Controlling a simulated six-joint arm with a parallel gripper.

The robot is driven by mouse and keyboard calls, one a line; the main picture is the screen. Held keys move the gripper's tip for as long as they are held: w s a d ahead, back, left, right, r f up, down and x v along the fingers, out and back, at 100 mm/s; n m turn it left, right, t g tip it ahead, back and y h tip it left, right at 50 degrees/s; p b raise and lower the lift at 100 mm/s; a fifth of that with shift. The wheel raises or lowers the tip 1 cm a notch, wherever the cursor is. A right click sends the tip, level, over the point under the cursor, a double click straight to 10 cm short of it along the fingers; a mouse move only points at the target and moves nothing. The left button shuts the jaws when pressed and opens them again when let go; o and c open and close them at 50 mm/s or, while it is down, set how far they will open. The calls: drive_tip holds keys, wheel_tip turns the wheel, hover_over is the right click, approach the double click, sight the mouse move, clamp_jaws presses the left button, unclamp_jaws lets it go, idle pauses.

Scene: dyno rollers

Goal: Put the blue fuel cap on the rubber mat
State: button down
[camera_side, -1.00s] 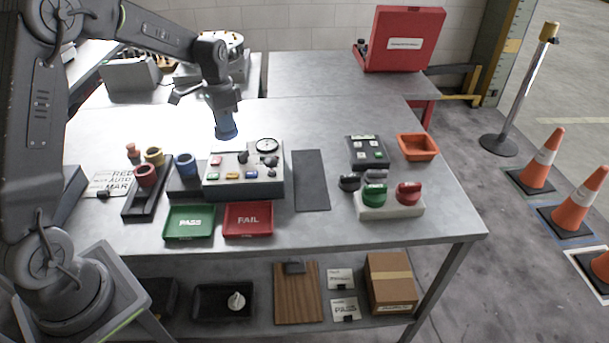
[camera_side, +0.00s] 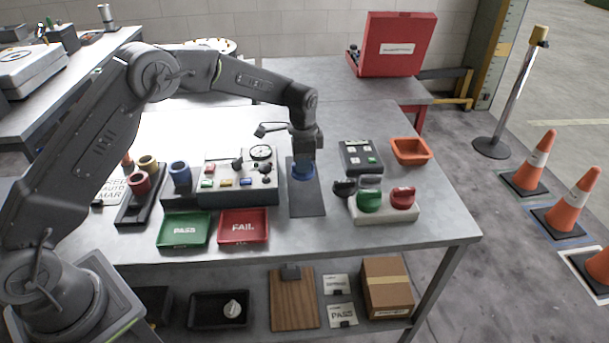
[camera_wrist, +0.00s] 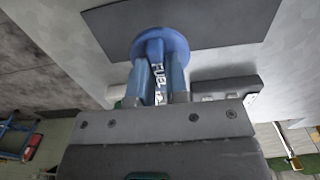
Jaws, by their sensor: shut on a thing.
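The blue fuel cap (camera_side: 303,171) is held in my gripper (camera_side: 303,158), over the dark rubber mat (camera_side: 306,202). In the wrist view, the cap (camera_wrist: 160,40) shows its round blue rim and a grip bar lettered "FUEL". The two fingers of my gripper (camera_wrist: 157,82) are shut on that bar, one on each side. The mat (camera_wrist: 225,22) lies behind the cap there. I cannot tell whether the cap touches the mat or hangs just above it.
A white stand (camera_side: 384,207) with green, red and grey-black caps is right of the mat. A control box (camera_side: 238,187) is close on the left. A dark button box (camera_side: 360,156) and an orange tray (camera_side: 410,151) are at the back right.

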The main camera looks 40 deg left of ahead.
sight(304, 175)
drive_tip(key=shift+w+d+f, duration=0.1)
drive_tip(key=shift+d+f, duration=0.15)
drive_tip(key=shift+f, duration=1.9)
drive_tip(key=shift+f, duration=0.1)
drive_tip(key=c, duration=1.1)
unclamp_jaws()
wheel_tip(304, 175, up, 12)
drive_tip(key=shift+r, duration=0.2)
